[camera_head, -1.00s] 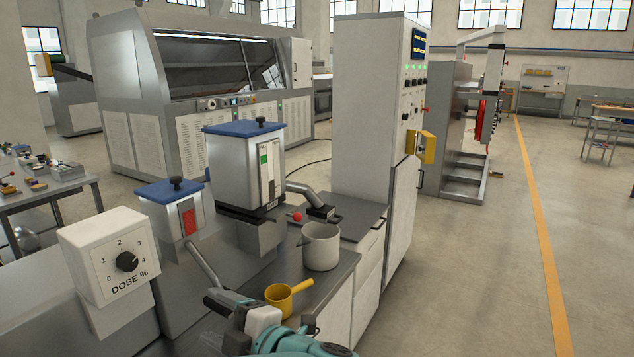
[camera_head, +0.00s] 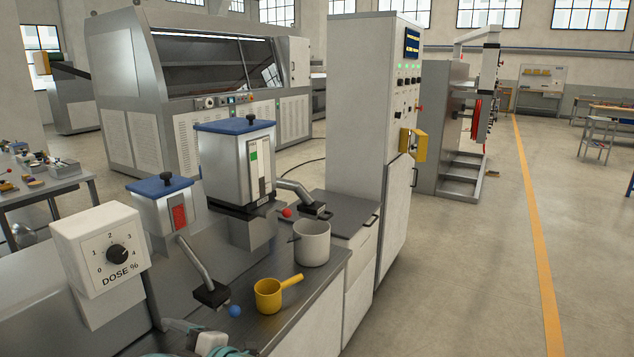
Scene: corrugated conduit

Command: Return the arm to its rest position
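My arm shows only as a small teal, white and grey piece at the bottom edge of the head view, left of centre. My other gripper is not in view.
The yellow cup stands upright on the grey bench (camera_head: 312,290), beside a blue-ball lever (camera_head: 234,310). Behind are a light grey pot (camera_head: 312,243), two blue-lidded hoppers (camera_head: 237,160) (camera_head: 166,212) and a red-ball lever (camera_head: 287,212). A dose dial box (camera_head: 101,248) stands left. Open floor lies right.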

